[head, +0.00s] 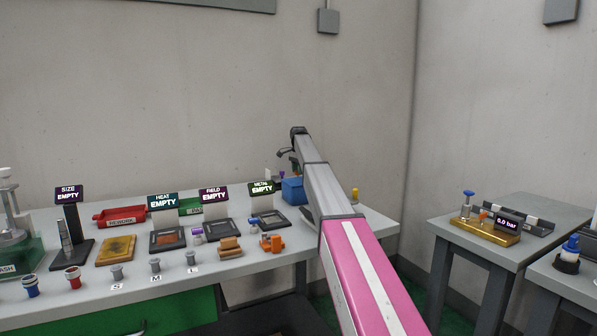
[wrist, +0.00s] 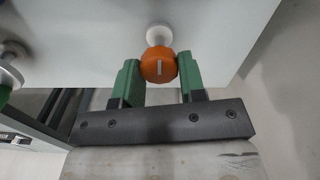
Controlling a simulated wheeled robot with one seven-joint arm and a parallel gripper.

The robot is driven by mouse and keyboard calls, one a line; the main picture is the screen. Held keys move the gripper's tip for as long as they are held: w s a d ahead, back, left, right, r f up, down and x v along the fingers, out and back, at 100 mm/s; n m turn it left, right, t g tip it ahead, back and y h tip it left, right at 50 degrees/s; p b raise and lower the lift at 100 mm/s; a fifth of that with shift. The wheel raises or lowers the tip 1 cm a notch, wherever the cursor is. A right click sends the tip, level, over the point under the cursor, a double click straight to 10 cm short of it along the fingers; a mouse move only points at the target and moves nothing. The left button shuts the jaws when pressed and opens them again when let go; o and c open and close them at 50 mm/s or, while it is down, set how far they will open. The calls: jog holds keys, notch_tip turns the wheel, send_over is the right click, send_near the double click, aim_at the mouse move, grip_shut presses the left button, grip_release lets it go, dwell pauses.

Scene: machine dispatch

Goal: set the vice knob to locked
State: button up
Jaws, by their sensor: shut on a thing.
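In the wrist view, an orange round knob (wrist: 158,67) with a pale line on its face sits between the two green fingers of my gripper (wrist: 160,75). The fingers are shut on it from left and right. The line stands about upright in that view. A white round piece (wrist: 158,35) shows just beyond the knob. I see no lock label, so I cannot tell the knob's setting. In the head view my arm reaches over the table's right part, and my fingers and the held knob cannot be made out there.
The grey table (head: 215,268) holds several trays and fixtures, a blue bin (head: 293,191) and an orange device (head: 272,243). A side table at right carries a brass-coloured gauge unit (head: 486,230).

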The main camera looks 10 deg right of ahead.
dwell(0.3)
jog(key=o, duration=0.9)
jog(key=shift+r, duration=0.1)
notch_tip(320, 180, up, 11)
jog(key=shift+f, duration=0.2)
jog(key=shift+s, duration=0.1)
